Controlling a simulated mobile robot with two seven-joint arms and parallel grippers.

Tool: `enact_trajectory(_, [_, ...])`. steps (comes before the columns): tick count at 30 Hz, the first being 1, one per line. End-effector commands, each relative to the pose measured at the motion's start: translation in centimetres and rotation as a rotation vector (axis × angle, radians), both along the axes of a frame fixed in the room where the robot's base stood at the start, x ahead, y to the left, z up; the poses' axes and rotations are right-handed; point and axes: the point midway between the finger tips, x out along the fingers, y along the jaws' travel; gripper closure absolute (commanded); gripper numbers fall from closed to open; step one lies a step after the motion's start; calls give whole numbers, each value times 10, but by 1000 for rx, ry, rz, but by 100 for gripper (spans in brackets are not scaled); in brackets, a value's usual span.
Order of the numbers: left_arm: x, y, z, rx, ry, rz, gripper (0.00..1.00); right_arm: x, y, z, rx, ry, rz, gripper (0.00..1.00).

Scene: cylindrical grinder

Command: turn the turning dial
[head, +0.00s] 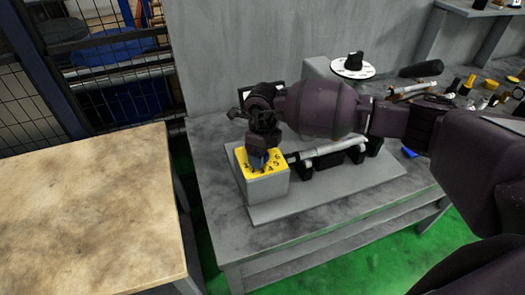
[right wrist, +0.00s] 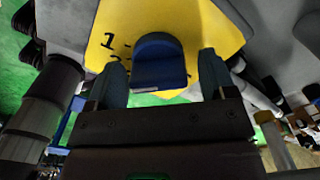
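The turning dial is a blue knob (right wrist: 160,62) on a yellow numbered face (head: 246,159) on top of a grey box (head: 267,187). In the head view my right gripper (head: 262,158) points down over this face and hides most of the knob. In the right wrist view the knob sits between the two fingers of my right gripper (right wrist: 162,80). Narrow gaps show on both sides of the knob, so the fingers are around it and look apart from it. My left gripper is not in view.
The box stands on a grey base plate (head: 325,190) with a light cylinder in black holders (head: 335,147) beside it. A white disc with a black knob (head: 352,67) is behind. Several tools lie at the right. A bare wooden table (head: 85,215) is at the left.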

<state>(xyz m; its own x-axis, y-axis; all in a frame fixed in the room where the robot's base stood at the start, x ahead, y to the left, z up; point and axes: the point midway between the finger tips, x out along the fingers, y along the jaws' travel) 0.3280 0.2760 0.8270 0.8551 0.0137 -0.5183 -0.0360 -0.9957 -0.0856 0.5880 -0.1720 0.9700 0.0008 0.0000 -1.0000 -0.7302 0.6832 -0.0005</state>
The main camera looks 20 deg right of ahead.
Motion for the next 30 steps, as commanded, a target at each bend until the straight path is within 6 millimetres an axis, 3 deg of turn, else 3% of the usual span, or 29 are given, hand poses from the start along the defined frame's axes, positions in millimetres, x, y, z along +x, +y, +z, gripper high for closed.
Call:
enact_trajectory(11, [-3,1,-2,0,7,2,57,0,0,7,-1,-1,1,23])
enact_trajectory(24, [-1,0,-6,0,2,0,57,0,0,80,-1,-2,2,23])
enact_trajectory(30, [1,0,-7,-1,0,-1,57,0,0,102,-1,-1,-1,23])
